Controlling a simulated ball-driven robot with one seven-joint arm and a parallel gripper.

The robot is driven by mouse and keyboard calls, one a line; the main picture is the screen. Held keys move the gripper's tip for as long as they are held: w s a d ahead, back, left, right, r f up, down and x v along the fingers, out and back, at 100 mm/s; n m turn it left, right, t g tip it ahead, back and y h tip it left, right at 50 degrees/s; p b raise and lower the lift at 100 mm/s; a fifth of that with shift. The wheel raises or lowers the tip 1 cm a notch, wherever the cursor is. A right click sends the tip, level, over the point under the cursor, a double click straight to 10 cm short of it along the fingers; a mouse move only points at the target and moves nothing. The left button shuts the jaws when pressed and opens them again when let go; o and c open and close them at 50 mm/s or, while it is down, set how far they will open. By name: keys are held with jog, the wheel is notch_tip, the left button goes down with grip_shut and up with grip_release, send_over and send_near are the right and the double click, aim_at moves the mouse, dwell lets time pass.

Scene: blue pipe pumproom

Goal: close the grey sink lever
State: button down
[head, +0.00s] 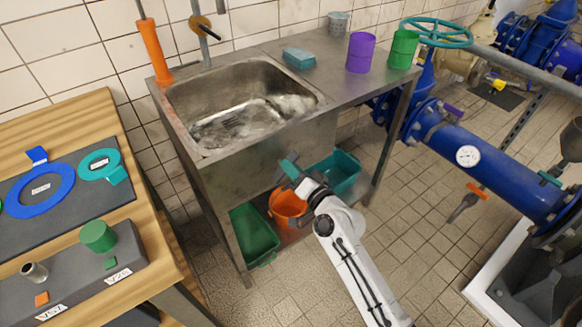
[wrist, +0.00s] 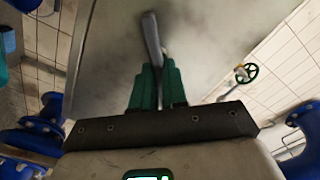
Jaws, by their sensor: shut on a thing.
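The steel sink (head: 240,105) stands against the tiled wall. My gripper (head: 288,167) is at the sink's front panel, below the basin rim. In the wrist view, the green fingers of my gripper (wrist: 155,75) are shut on the grey sink lever (wrist: 152,35), a narrow grey bar that sticks out beyond the fingertips. A smooth grey metal surface lies behind it. In the head view I cannot make out the lever apart from my gripper and its pose is unclear.
Under the sink are a green bin (head: 254,236), an orange bucket (head: 288,206) and a teal bin (head: 343,171). A wooden table (head: 60,104) stands at left. A blue pipe (head: 490,166) runs at right. Tiled floor (head: 410,230) is clear between.

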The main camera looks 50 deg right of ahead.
jog(key=shift+d+f+m+p, duration=0.1)
jog(key=shift+m+p, duration=0.1)
jog(key=shift+m, duration=1.05)
jog(key=shift+f+m+p, duration=0.1)
jog(key=shift+m+p, duration=0.05)
jog(key=shift+m, duration=1.15)
jog(key=shift+d+f+m+p, duration=0.1)
jog(key=shift+m+p, duration=0.1)
jog(key=shift+m, duration=1.05)
jog(key=shift+s, duration=0.1)
jog(key=c, duration=1.2)
grip_release()
jog(key=shift+o, duration=0.2)
jog(key=b+v, duration=0.2)
jog(key=v, duration=0.8)
jog(key=shift+s+a, duration=0.15)
jog(key=shift+s, duration=0.2)
